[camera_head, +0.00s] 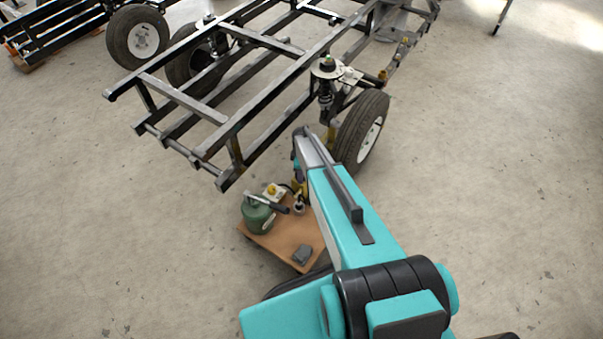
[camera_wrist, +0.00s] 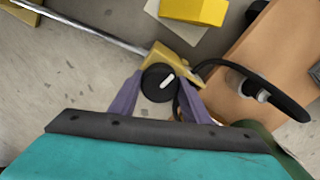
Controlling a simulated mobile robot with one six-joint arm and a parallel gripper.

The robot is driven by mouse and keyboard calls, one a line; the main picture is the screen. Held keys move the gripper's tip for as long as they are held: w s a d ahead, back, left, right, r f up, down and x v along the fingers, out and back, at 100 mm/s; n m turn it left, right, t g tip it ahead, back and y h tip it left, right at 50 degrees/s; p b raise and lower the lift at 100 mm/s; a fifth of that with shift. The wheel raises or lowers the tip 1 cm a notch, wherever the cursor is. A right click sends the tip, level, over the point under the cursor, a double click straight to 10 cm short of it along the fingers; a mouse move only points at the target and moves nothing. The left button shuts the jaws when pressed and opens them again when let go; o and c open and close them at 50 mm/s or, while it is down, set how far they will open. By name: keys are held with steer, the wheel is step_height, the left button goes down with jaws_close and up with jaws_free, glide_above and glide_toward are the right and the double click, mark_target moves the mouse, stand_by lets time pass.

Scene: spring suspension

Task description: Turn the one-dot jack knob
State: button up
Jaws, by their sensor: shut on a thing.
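In the wrist view a round black knob (camera_wrist: 158,84) with a short white bar mark sits at the end of a yellow jack block (camera_wrist: 176,66). The purple fingers of my gripper (camera_wrist: 162,80) are on either side of the knob and shut on it. No dot can be made out on the knob or the block. In the head view my arm hides the knob, and the end of my gripper (camera_head: 298,172) is low beside the frame's near wheel.
A black steel frame (camera_head: 228,158) and a tyre (camera_head: 362,130) stand just beyond. The floor right is clear.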

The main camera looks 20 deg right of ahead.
steer(key=shift+n, duration=0.4)
steer(key=o, duration=1)
steer(key=shift+o, duration=0.2)
steer(key=shift+r, duration=0.1)
step_height(320, 180, up, 14)
steer(key=p, duration=0.1)
steer(key=shift+s+f, duration=0.1)
steer(key=shift+f, duration=0.1)
stand_by(0.3)
